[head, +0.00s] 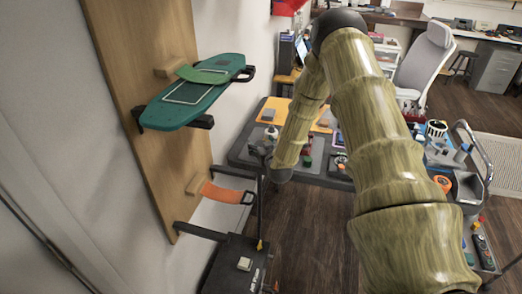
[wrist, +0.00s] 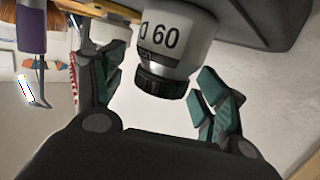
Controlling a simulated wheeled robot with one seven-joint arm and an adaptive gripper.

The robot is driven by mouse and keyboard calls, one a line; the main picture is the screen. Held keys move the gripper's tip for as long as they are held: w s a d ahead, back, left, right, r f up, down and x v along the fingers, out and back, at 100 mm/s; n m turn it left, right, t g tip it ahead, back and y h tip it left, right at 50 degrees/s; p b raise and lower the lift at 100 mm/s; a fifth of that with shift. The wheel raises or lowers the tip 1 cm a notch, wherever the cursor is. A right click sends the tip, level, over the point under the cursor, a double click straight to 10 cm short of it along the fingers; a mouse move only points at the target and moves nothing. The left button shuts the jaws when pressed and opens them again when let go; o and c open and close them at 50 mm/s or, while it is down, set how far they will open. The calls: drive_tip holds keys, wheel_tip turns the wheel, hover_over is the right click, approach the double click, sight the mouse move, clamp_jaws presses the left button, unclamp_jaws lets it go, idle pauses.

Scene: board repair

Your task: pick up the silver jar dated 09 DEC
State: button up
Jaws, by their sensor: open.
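The silver jar (wrist: 178,57) fills the upper middle of the wrist view, with a black ribbed cap. Its print appears upside down and reads as "09 D", with the rest out of sight around the side. My gripper (wrist: 148,72) is open, with one dark green finger to the left of the jar and one to the right. The jar lies between or just beyond the fingers; no contact with it is clear. In the head view my forearm reaches down to the grey work table (head: 313,176), and I cannot make out the jar there.
A purple-handled tool (wrist: 32,28) shows at the left of the wrist view. In the head view a green board (head: 195,100) juts from a wooden panel (head: 150,60) at left. A cart with several containers stands at right. Dark floor (head: 315,235) lies open in front.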

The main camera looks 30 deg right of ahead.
drive_tip(key=c, duration=1.2)
